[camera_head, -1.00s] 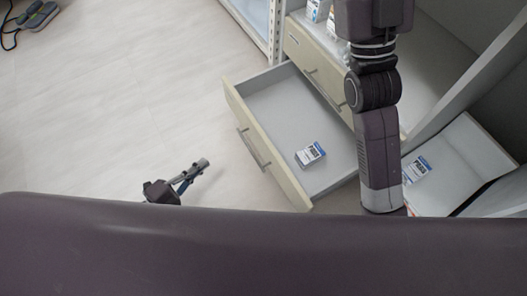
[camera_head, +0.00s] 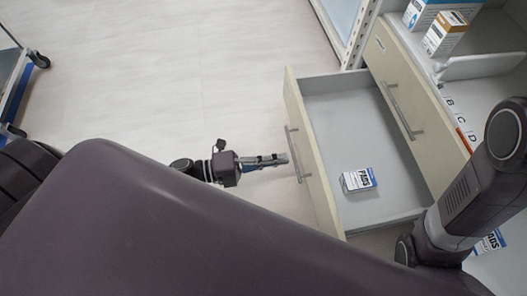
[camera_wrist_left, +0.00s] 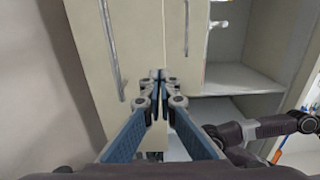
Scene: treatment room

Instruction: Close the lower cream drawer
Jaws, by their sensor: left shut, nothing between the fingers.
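The lower cream drawer (camera_head: 318,170) is pulled out of the cabinet, its grey inside showing in the head view. Its front has a long metal bar handle (camera_head: 293,153). A small white and blue box marked PADS (camera_head: 358,180) lies inside it. My left gripper (camera_head: 284,159) is shut and empty, close to the outer face of the drawer front near the handle; I cannot tell whether it touches. In the left wrist view the closed fingertips (camera_wrist_left: 159,75) point at cream panels with bar handles. My right arm reaches over the cabinet's right side; its gripper is hidden.
The closed upper cream drawer (camera_head: 403,95) has its own handle. Boxes (camera_head: 445,33) stand on the cabinet top above it. A white rack post (camera_head: 361,35) stands beside the cabinet. A wheeled cart (camera_head: 15,85) is at the far left. The floor left of the drawer is clear.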

